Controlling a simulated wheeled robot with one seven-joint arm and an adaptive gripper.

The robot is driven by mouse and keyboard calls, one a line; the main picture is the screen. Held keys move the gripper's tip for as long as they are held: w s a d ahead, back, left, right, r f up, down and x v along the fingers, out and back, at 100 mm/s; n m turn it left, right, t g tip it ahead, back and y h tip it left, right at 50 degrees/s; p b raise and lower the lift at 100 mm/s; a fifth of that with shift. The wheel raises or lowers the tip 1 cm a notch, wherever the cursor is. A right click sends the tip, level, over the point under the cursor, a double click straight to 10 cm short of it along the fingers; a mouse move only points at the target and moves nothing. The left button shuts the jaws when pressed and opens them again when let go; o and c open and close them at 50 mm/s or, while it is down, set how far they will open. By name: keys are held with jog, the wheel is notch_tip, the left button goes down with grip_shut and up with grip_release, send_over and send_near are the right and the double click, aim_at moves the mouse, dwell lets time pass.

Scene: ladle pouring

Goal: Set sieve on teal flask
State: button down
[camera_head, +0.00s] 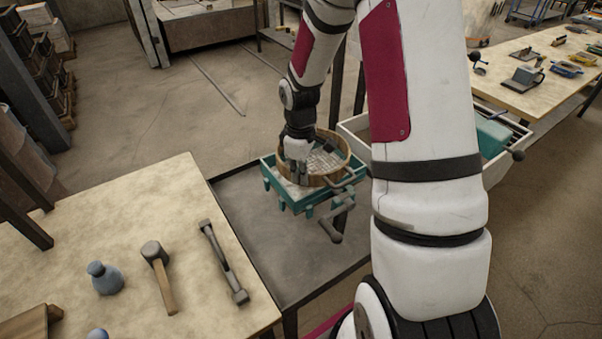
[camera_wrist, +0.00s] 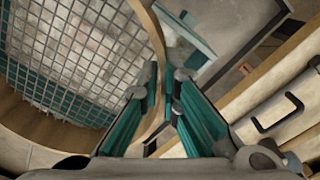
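The sieve (camera_head: 346,165) is a round wooden hoop with a wire mesh bottom. In the head view it lies over the teal flask (camera_head: 311,198), a rectangular frame with lugs. Whether the hoop rests on the flask or hovers just above it, I cannot tell. My gripper (camera_head: 297,170) is at the left part of the hoop. In the wrist view, the sieve's hoop (camera_wrist: 153,38) runs between the two fingers of my gripper (camera_wrist: 164,82), which look closed on it. Teal and pale flask parts show below the mesh and beside the hoop.
The flask is over a dark metal table (camera_head: 265,225); a grey crank-like tool (camera_head: 331,228) lies by its front right. A pale bin stands behind my arm.

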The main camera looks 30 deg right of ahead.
jog(key=shift+f, duration=0.15)
jog(key=c, duration=1.8)
grip_release()
notch_tip(320, 180, up, 12)
jog(key=s+a+r+m+t, duration=0.1)
jog(key=s+a+r+m, duration=0.1)
jog(key=s+a+r, duration=0.3)
jog(key=s+a+r+m+t, duration=0.1)
jog(key=s+a+r, duration=0.15)
jog(key=r, duration=0.35)
jog(key=s+a+r+m+t, duration=0.1)
jog(key=s+a+r+m, duration=0.1)
jog(key=s, duration=0.4)
jog(key=s+a+r+m+t, duration=0.2)
jog(key=s+a, duration=0.1)
jog(key=s, duration=0.4)
jog(key=shift+s+a+r, duration=0.25)
jog(key=shift+s+a, duration=0.05)
jog(key=shift+a, duration=0.1)
